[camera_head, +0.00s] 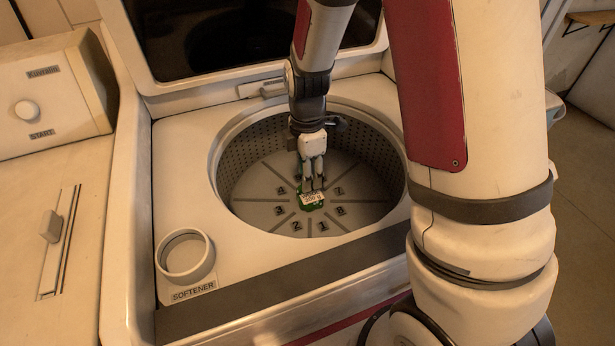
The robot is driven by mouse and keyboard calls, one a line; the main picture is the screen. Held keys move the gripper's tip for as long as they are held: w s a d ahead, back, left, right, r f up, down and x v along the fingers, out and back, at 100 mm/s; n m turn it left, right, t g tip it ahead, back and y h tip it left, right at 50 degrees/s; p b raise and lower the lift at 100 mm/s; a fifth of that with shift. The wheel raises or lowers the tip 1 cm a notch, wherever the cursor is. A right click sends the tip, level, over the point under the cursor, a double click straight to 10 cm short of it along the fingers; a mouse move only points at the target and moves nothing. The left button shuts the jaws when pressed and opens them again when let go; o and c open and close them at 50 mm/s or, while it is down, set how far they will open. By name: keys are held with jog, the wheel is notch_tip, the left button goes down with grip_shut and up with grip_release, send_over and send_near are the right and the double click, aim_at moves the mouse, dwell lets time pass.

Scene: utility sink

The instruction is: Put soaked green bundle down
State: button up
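The small green bundle (311,202) with a white printed label is inside the drum of a top-loading washer, low over or on the drum floor (340,214). My gripper (313,186) points straight down into the drum. Its two fingers have a narrow gap between them, and their tips meet the bundle's upper side. I cannot tell whether they grip it or only touch it. I also cannot tell whether the bundle rests on the floor. The fingers hide part of its far side.
The perforated drum wall (242,166) surrounds my gripper. The raised lid (250,75) stands behind the opening. A round softener cup (186,256) is at the front left. A control panel (45,90) with a knob is at the left. The drum floor around the bundle is clear.

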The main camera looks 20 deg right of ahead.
notch_tip(320, 180, up, 10)
jog(key=p, duration=0.1)
jog(key=s+r+m, duration=0.4)
jog(key=s+m, duration=0.2)
jog(key=s, duration=0.3)
jog(key=s+r+m+t, duration=0.1)
jog(key=s+r+m, duration=0.4)
jog(key=s, duration=0.4)
jog(key=s+r+m+t, duration=0.1)
jog(key=s+r+m, duration=0.3)
jog(key=s+m, duration=0.3)
jog(key=shift+s+r, duration=0.15)
jog(key=shift+s, duration=0.9)
notch_tip(320, 180, up, 11)
jog(key=t+p, duration=0.2)
jog(key=p, duration=0.8)
jog(key=shift+d, duration=0.2)
